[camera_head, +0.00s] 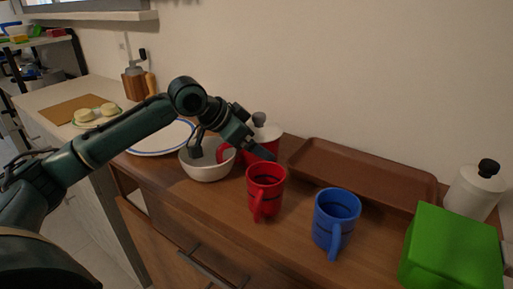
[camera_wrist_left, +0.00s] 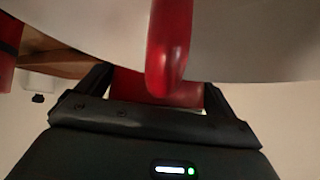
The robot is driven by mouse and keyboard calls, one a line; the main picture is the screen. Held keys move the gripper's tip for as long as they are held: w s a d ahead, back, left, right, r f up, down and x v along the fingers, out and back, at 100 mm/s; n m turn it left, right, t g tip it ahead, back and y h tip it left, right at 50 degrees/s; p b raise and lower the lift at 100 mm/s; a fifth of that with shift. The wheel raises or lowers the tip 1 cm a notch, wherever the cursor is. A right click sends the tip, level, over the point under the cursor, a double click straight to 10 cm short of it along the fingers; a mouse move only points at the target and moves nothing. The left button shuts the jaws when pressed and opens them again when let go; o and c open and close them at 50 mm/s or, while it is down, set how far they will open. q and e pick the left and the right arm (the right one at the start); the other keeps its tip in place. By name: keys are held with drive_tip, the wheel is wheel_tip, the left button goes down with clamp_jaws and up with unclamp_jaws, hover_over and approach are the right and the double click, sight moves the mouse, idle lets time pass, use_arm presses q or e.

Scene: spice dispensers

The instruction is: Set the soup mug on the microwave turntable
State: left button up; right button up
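A red object with a handle (camera_head: 225,153) stands behind my left gripper, beside the white bowl; a white top with a grey knob (camera_head: 265,130) shows above it. The gripper hides much of it, and I cannot tell whether the red and white parts are one thing. My left gripper (camera_head: 230,150) reaches down with its fingers apart, around the handle. In the left wrist view the red handle (camera_wrist_left: 171,50) shows between the spread fingers (camera_wrist_left: 150,95). A red mug (camera_head: 266,187) and a blue mug (camera_head: 336,218) stand in front. No microwave or turntable is in view. My right gripper is not in view.
A white bowl (camera_head: 207,170) stands close to the gripper's left, with a blue-rimmed plate (camera_head: 150,146) farther left. A brown tray (camera_head: 365,178) lies against the wall. A green box (camera_head: 450,250) and a white black-topped dispenser (camera_head: 474,193) stand at the right.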

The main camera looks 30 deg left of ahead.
use_arm(q)
drive_tip(key=c, duration=0.7)
drive_tip(key=shift+c, duration=1.3)
drive_tip(key=shift+r, duration=0.2)
